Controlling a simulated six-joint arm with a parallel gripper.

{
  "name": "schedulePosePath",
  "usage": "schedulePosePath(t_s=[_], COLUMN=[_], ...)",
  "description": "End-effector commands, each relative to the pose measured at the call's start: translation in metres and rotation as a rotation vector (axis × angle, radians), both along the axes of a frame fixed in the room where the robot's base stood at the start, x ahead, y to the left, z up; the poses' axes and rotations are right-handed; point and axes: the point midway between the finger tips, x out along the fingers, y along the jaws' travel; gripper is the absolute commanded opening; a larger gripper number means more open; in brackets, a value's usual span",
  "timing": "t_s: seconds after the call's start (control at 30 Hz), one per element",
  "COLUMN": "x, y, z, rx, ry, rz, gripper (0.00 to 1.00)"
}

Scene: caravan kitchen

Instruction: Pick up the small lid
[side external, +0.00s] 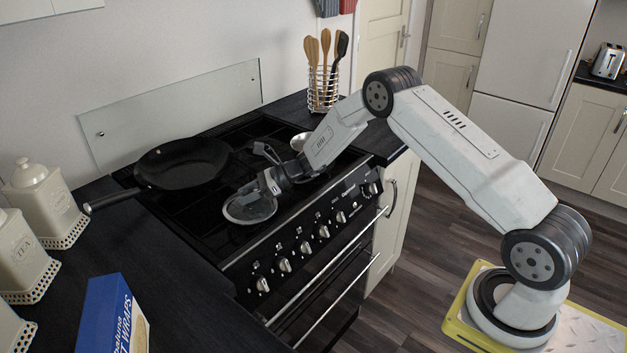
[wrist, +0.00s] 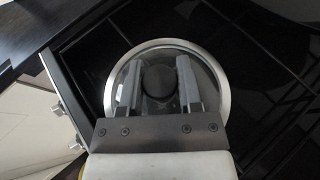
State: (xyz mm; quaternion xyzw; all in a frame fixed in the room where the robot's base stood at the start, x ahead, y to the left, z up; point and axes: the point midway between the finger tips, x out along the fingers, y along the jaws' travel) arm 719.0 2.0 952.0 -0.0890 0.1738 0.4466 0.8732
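The small lid (wrist: 223,98) is round and clear, with a pale metal rim and a dark round knob (wrist: 158,80). In the side external view the lid (side external: 238,217) is at the front of the black hob, above or on its surface. My gripper (wrist: 160,75) is over the lid, with one finger on each side of the knob. The fingers are apart and the whole round top of the knob shows between them; I see no clear grip. In the side external view my gripper (side external: 268,184) hides part of the lid.
A black frying pan (side external: 185,163) sits on the hob behind the lid, its handle reaching left. A shiny round item (side external: 299,141) is partly hidden behind my arm. A utensil holder (side external: 322,90) stands at the back. Canisters (side external: 45,200) and a blue box (side external: 105,310) stand left.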

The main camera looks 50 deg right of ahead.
Motion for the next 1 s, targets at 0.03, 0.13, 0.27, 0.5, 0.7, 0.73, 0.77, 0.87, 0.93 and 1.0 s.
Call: schedulePosePath(t_s=[0.03, 0.13, 0.27, 0.5, 0.7, 0.73, 0.77, 0.87, 0.93, 1.0], x=[0.0, 0.0, 0.0, 0.0, 0.001, 0.001, 0.001, -0.004, -0.009, -0.016], y=[0.0, 0.0, 0.0, 0.0, 0.0, 0.0, 0.0, 0.0, 0.0, 0.0], z=[0.0, 0.001, 0.001, 0.005, 0.021, 0.024, 0.028, 0.038, 0.044, 0.052], rx=[0.0, 0.0, 0.0, 0.0, -0.001, -0.001, 0.0, 0.001, 0.001, 0.001], ry=[0.0, -0.001, -0.001, -0.001, -0.004, -0.004, -0.003, -0.002, -0.002, -0.003], rz=[0.0, 0.0, 0.0, 0.0, 0.002, 0.002, 0.001, 0.0, 0.0, 0.001], gripper=[0.0, 0.0, 0.0, 0.0, 0.0, 0.0, 0.0, 0.0, 0.0, 0.0])
